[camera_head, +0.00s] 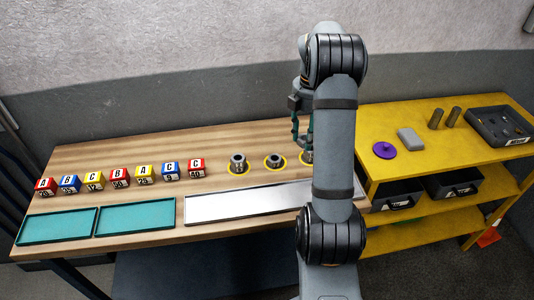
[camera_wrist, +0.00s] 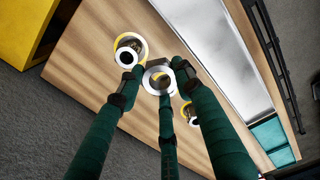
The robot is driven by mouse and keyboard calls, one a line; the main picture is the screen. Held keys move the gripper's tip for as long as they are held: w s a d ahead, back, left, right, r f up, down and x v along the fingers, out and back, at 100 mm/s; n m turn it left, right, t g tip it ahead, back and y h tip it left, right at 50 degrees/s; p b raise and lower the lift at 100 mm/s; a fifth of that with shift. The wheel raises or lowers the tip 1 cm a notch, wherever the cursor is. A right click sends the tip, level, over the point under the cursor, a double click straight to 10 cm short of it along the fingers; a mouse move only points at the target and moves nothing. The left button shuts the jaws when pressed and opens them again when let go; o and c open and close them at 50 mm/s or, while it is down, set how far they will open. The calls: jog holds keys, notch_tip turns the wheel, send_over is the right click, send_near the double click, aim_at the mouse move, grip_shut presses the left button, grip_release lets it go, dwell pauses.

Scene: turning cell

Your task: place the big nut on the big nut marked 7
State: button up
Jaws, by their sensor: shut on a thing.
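My gripper (camera_head: 302,132) is above the right end of the wooden bench. In the wrist view my gripper (camera_wrist: 161,84) has its green fingers closed around a grey metal ring-shaped nut (camera_wrist: 157,76). One metal nut (camera_wrist: 127,54) sits on a yellow-ringed spot, beside the held one in this view. Another nut (camera_wrist: 192,118) shows partly behind a finger. In the head view a nut (camera_head: 238,162) and a second nut (camera_head: 275,160) stand in yellow rings. I cannot read a 7 on any nut.
A silver plate (camera_head: 245,203) lies in front of the nuts. Teal trays (camera_head: 58,226) and several lettered cubes (camera_head: 120,177) are on the left. The yellow shelf (camera_head: 420,175) on the right carries a purple knobbed disc (camera_head: 384,150), a grey block (camera_head: 411,138), cylinders and a dark bin (camera_head: 500,129).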

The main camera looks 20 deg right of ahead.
jog(key=p, duration=0.2)
send_over(275, 158)
notch_tip(275, 158, down, 5)
jog(key=shift+f, duration=0.2)
jog(key=shift+f+p, duration=0.75)
jog(key=shift+f, duration=1.3)
jog(key=shift+f, duration=0.2)
jog(key=o, duration=1.3)
notch_tip(275, 158, up, 12)
jog(key=shift+r+b, duration=0.2)
jog(key=shift+b, duration=0.25)
